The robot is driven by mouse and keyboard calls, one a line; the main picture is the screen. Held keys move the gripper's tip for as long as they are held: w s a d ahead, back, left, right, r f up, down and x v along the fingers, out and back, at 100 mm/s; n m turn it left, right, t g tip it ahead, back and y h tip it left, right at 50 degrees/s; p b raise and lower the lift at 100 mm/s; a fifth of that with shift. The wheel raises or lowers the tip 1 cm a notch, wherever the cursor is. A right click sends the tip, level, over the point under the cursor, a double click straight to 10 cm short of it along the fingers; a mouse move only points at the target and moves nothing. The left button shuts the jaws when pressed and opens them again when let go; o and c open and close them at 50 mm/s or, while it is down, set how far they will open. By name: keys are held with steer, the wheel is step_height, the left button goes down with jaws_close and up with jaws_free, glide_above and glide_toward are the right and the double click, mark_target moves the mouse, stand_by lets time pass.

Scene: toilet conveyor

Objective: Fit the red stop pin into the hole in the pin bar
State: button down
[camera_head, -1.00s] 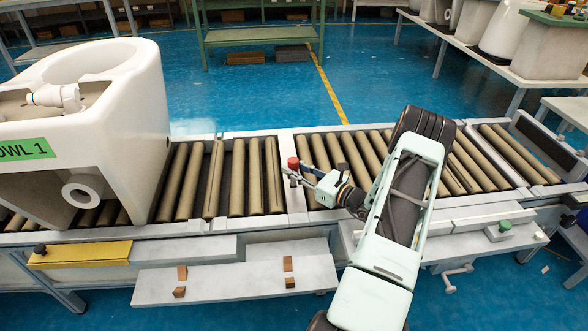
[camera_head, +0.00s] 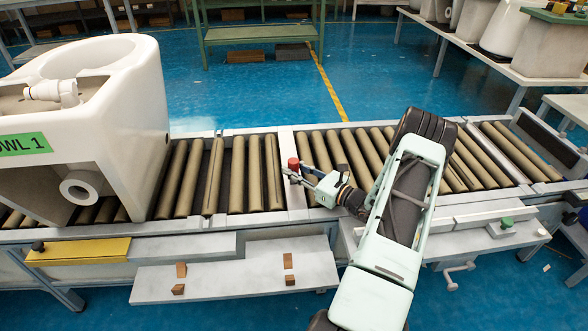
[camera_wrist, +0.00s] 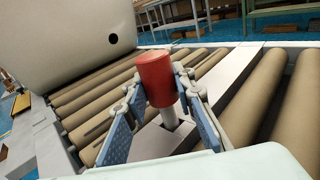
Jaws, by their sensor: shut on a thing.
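The red stop pin (camera_head: 293,163) is upright over the pale pin bar (camera_head: 290,144) that crosses the roller conveyor. In the wrist view the pin (camera_wrist: 155,78) has a thick red head and a thinner grey shank (camera_wrist: 170,116). My gripper (camera_head: 299,173) reaches in from the right and is shut on the pin. In the wrist view the fingers of my gripper (camera_wrist: 160,98) stand on both sides of the pin. The pin bar (camera_wrist: 228,72) runs behind and below the shank. The hole is hidden, and I cannot tell whether the shank tip is in it.
A large white toilet bowl (camera_head: 120,110) with a green label stands on the rollers at the left. Bare rollers (camera_head: 238,175) lie between it and the bar. A grey shelf (camera_head: 235,275) with small brown blocks (camera_head: 288,261) sits along the front.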

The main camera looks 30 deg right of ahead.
steer(key=shift+f, duration=0.15)
steer(key=c, duration=1.5)
jaws_free()
steer(key=shift+c, duration=0.2)
step_height(320, 180, up, 10)
